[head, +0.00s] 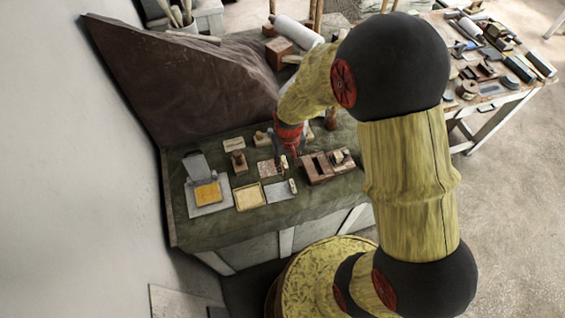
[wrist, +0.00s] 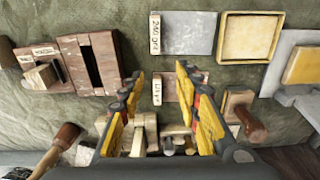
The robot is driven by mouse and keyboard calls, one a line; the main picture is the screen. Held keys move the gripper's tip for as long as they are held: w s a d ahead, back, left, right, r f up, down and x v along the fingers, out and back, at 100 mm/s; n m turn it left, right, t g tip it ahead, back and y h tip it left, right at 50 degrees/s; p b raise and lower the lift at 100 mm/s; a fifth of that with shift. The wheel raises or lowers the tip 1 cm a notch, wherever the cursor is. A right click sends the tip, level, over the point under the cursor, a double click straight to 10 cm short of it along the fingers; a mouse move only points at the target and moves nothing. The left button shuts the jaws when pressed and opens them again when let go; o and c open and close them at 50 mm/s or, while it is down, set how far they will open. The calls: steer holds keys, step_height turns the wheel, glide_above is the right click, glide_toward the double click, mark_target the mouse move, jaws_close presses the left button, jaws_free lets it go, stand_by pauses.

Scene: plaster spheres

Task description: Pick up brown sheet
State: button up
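The brown sheet (head: 266,168) lies flat on the green cloth-covered workbench (head: 225,229). In the wrist view the brown sheet (wrist: 172,90) shows between my fingers and is partly hidden by them. A small pale label block (wrist: 157,89) with writing lies at its left edge. My gripper (head: 294,157) is above the bench close to the sheet. In the wrist view my gripper (wrist: 168,112) is open, with a wide gap between its yellow-padded fingers and nothing held. I cannot tell the exact height of the fingertips above the sheet.
A grey sheet (wrist: 189,35) with its label block lies beside the brown one. A shallow yellow tray (wrist: 225,38), a slotted wooden block (wrist: 93,62) and a wooden-handled tool (wrist: 250,124) surround it. A wall and a draped brown cloth (head: 190,80) bound the bench.

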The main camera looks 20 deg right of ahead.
mark_target(285, 161)
steer(key=w+t, duration=0.1)
steer(key=w, duration=0.2)
steer(key=shift+w+d, duration=0.1)
steer(key=shift+w, duration=0.2)
steer(key=shift+w+f, duration=0.25)
steer(key=shift+f, duration=0.55)
steer(key=shift+w+d+f+b, duration=0.1)
steer(key=shift+w+f, duration=0.15)
steer(key=shift+f, duration=0.55)
steer(key=shift+w+d+f+b, duration=0.15)
steer(key=shift+w+f, duration=0.15)
steer(key=shift+f, duration=0.55)
steer(key=shift+w+d+f+b, duration=0.1)
steer(key=shift+w+f, duration=0.15)
steer(key=shift+f, duration=0.55)
steer(key=shift+c, duration=0.3)
steer(key=c, duration=0.7)
jaws_close()
